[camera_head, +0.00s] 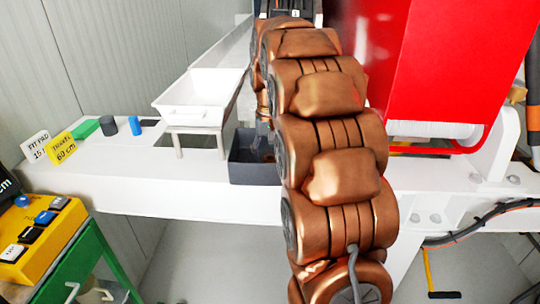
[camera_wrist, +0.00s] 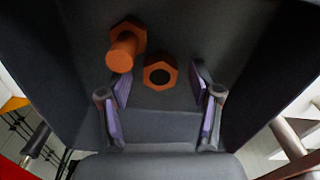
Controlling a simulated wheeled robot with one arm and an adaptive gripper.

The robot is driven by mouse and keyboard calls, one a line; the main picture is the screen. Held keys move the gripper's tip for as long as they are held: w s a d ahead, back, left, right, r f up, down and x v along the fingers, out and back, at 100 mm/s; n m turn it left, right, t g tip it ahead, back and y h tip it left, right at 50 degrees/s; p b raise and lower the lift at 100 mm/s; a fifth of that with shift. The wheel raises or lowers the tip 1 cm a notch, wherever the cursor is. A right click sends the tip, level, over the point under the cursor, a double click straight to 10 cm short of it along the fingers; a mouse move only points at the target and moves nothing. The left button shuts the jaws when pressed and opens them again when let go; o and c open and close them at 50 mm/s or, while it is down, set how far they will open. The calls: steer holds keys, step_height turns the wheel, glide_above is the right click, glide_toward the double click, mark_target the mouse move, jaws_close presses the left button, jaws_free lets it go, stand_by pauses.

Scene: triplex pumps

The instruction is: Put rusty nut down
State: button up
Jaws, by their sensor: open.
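The rusty nut (camera_wrist: 160,75) is an orange-brown hexagonal ring with a dark hole. In the wrist view it lies on the floor of a dark grey bin (camera_wrist: 210,30). My gripper (camera_wrist: 160,88) is open, with its two purple-padded fingers apart on either side of the nut and no clear contact. A rusty bolt (camera_wrist: 126,45) with a hexagonal head lies just left of the nut, near the left fingertip. In the head view the dark bin (camera_head: 250,172) stands on the white bench, partly hidden by my arm. The nut and gripper do not show there.
A white tray (camera_head: 200,92) on a metal stand is left of the bin. A green block (camera_head: 84,130), a dark cylinder (camera_head: 108,126) and a blue cylinder (camera_head: 136,126) stand on the bench (camera_head: 130,180) further left. A large red housing (camera_head: 430,70) rises at right.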

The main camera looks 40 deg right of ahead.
mark_target(270, 158)
step_height(270, 158, up, 12)
steer(key=shift+r+p, duration=0.2)
steer(key=shift+p, duration=0.1)
stand_by(0.8)
steer(key=shift+n, duration=0.7)
steer(key=s+a+f, duration=0.1)
steer(key=a, duration=0.1)
steer(key=s+a+f, duration=0.1)
steer(key=s+a, duration=0.1)
steer(key=a, duration=0.1)
steer(key=s+a+f, duration=0.1)
steer(key=a, duration=0.1)
steer(key=shift+s+a, duration=0.25)
steer(key=shift+a, duration=0.1)
steer(key=s+a+f+n, duration=0.1)
steer(key=s+a+f, duration=0.3)
steer(key=s, duration=0.4)
steer(key=s+a+f+n+g, duration=0.1)
steer(key=s+a+f+n, duration=0.1)
steer(key=s+a+f, duration=0.3)
steer(key=s+a+f+n, duration=0.1)
steer(key=s+a+f, duration=0.4)
steer(key=s, duration=0.6)
step_height(270, 158, down, 2)
steer(key=shift+s+f+g, duration=0.25)
steer(key=shift+s+g, duration=0.15)
